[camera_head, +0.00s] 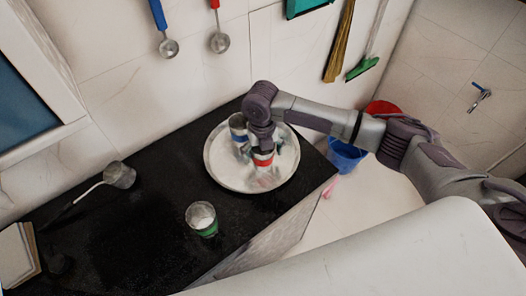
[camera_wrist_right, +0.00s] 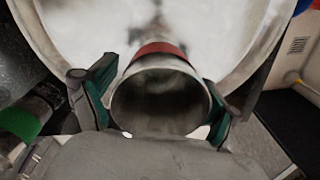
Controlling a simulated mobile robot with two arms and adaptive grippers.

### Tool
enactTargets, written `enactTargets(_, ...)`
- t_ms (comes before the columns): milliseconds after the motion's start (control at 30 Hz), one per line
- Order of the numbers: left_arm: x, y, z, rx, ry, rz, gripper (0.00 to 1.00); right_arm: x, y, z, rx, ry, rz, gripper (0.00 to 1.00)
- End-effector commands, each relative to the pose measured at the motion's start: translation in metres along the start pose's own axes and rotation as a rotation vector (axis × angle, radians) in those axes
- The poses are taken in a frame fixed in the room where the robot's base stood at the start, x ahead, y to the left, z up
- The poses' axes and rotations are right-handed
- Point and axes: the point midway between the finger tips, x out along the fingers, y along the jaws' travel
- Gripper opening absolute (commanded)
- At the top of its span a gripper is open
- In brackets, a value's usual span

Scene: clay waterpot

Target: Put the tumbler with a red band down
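The metal tumbler with a red band (camera_head: 263,161) is over the round metal tray (camera_head: 222,177), upright or nearly so. I cannot tell whether its base touches the tray. In the right wrist view the tumbler (camera_wrist_right: 160,100) shows its open mouth and red band between the two finger pads. My right gripper (camera_wrist_right: 158,97) is shut on its sides; in the head view the gripper (camera_head: 262,146) comes down from above and partly hides it. My left gripper is not in view.
A blue-banded tumbler (camera_head: 238,124) stands on the tray beside my gripper. A green-banded tumbler (camera_head: 202,220) stands on the black counter (camera_head: 130,225) in front. A long-handled ladle (camera_head: 119,175) lies left. A blue bucket (camera_head: 346,156) is beyond the counter's right edge.

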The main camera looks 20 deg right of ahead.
Motion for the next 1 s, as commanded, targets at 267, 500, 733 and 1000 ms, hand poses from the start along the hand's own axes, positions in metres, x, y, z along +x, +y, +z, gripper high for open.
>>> enactTargets(267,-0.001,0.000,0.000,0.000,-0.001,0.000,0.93,-0.002,0.000,0.000,0.000,0.000,0.000,0.90)
enactTargets(500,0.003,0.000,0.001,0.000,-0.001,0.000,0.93,-0.033,0.000,0.001,0.000,-0.005,0.002,0.90)
enactTargets(733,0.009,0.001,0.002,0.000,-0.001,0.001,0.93,-0.083,0.001,0.001,-0.001,-0.003,0.002,0.90)
enactTargets(1000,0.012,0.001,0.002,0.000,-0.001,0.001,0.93,-0.119,0.000,0.000,0.000,0.000,0.001,0.90)
